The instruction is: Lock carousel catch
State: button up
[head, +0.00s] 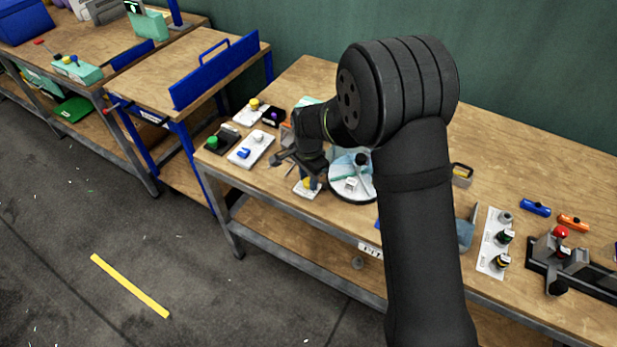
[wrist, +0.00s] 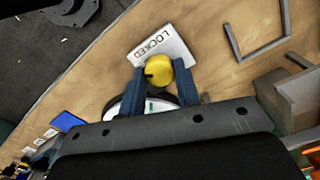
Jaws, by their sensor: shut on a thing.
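The catch is a yellow round knob (wrist: 158,70) with a small dark mark on its left side. It sits at the edge of a white plate (wrist: 172,48) lettered "LOCKED" in the wrist view. My gripper (wrist: 161,75) has its two blue fingers on either side of the knob, shut on it. The carousel, a pale disc with a dark rim (wrist: 174,98), lies just behind the knob, mostly hidden by my gripper. In the head view the carousel (head: 341,160) stands right of the yellow knob (head: 308,184), partly hidden by my arm.
White and dark control blocks, one with a green button (head: 212,142), stand left on the wooden bench (head: 310,82). A white strip with several knobs (head: 490,243) and a red-knobbed clamp (head: 562,232) are at right. In the wrist view, a metal frame (wrist: 262,52) stands right of the plate.

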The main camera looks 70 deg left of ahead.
aim_at(308, 181)
jog(key=m, duration=0.5)
jog(key=shift+m, duration=0.3)
jog(key=m, duration=0.5)
dwell(0.4)
jog(key=o, duration=1)
notch_tip(308, 181, up, 18)
jog(key=shift+f, duration=0.25)
